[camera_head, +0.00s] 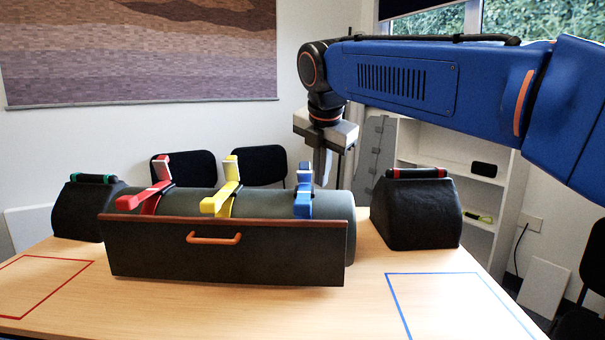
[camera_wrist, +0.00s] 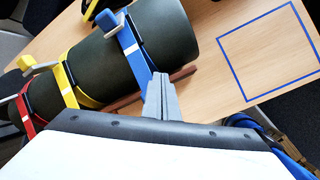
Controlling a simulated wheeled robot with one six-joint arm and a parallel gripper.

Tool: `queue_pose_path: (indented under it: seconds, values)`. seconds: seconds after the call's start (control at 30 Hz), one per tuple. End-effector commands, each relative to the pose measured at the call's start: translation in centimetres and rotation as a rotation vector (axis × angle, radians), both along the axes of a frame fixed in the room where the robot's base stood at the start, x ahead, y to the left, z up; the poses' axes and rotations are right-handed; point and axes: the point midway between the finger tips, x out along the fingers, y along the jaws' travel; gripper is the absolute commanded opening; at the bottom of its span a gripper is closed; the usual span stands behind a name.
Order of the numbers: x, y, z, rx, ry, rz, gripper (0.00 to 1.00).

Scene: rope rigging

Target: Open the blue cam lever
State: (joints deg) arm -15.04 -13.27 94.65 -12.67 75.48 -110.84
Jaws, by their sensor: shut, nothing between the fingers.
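The blue cam lever (camera_head: 304,181) stands at the right end of a dark green cylinder (camera_head: 265,203), on a blue strap around it. Its upper end stands up with a pale tip. In the wrist view the blue lever (camera_wrist: 113,23) sticks out left of its strap (camera_wrist: 136,57). My gripper (camera_head: 321,181) is shut and empty, pointing down just right of the blue lever in the head view. In the wrist view my gripper's fingertips (camera_wrist: 161,78) appear over the blue strap's lower end; I cannot tell whether they touch.
Yellow (camera_head: 221,197) and red (camera_head: 148,193) levers sit further left on the cylinder. A dark front panel (camera_head: 225,262) has an orange handle (camera_head: 213,238). Dark blocks stand at left (camera_head: 82,212) and right (camera_head: 415,215). The blue-outlined table area (camera_head: 455,310) is clear.

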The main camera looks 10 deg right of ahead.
Motion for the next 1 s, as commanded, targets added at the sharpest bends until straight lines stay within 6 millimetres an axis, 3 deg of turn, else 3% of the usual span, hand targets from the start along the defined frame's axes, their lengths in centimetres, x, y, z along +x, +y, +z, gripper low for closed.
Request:
queue_pose_path:
  seconds: [0.2, 0.47, 0.67, 1.0]
  values:
    - [2.7, 2.7, 1.9, -0.226, 0.000, 0.372, 0.00]
    - [4.0, 3.9, 2.8, -0.345, 0.004, 0.554, 0.00]
    - [4.8, 3.6, 1.3, -0.349, 0.006, 0.559, 0.00]
    - [7.5, 2.7, -3.4, -0.348, 0.007, 0.557, 0.00]
